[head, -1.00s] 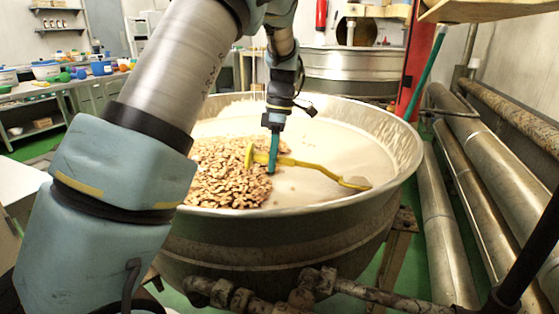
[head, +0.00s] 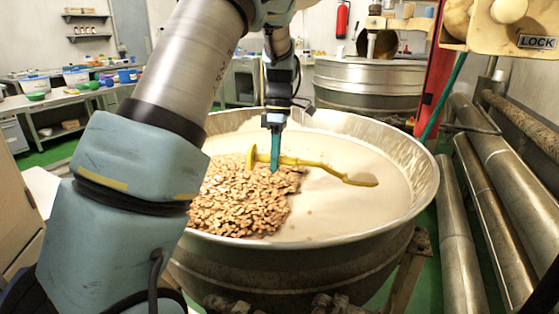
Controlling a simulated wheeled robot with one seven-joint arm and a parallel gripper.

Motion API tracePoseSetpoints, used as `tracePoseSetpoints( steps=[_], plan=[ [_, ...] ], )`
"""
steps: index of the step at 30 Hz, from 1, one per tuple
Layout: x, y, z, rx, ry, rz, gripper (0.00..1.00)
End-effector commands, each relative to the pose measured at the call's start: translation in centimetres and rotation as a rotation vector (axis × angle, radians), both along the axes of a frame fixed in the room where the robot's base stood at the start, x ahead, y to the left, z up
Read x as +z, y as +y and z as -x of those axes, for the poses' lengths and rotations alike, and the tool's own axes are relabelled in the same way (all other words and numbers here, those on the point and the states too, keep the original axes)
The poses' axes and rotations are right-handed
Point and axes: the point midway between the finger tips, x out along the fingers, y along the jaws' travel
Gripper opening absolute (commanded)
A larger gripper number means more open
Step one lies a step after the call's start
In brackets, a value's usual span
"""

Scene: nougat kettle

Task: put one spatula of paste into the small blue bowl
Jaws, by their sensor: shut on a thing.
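My gripper (head: 275,164) is above the open kettle (head: 428,190) and is shut on a yellow spatula (head: 310,164). The spatula lies nearly level across the picture, its far end (head: 362,182) pointing right over the pale paste (head: 340,210). That end looks brownish; I cannot tell how much paste is on it. Whether it touches the paste is unclear. A small blue bowl-like container (head: 127,76) stands among others on the far-left bench; I cannot be sure it is the task's bowl.
A heap of nuts (head: 240,205) covers the kettle's left part. Another metal kettle (head: 365,85) stands behind. Large pipes (head: 490,185) and a red post (head: 436,75) are at the right. The bench (head: 60,103) at the far left carries several coloured containers. Green floor shows between.

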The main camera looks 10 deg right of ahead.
Motion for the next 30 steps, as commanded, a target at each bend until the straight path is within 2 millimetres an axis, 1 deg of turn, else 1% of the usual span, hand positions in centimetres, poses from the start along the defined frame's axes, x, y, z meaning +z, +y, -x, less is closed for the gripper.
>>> tracePoseSetpoints(
  steps=[1,24,30],
  plan=[
    [0.9,0.2,-0.1,0.002,0.000,0.003,0.00],
    [7.0,2.4,-1.1,0.000,0.011,0.025,0.00],
    [8.1,2.9,-1.2,0.001,0.012,0.029,0.00]
  ],
)
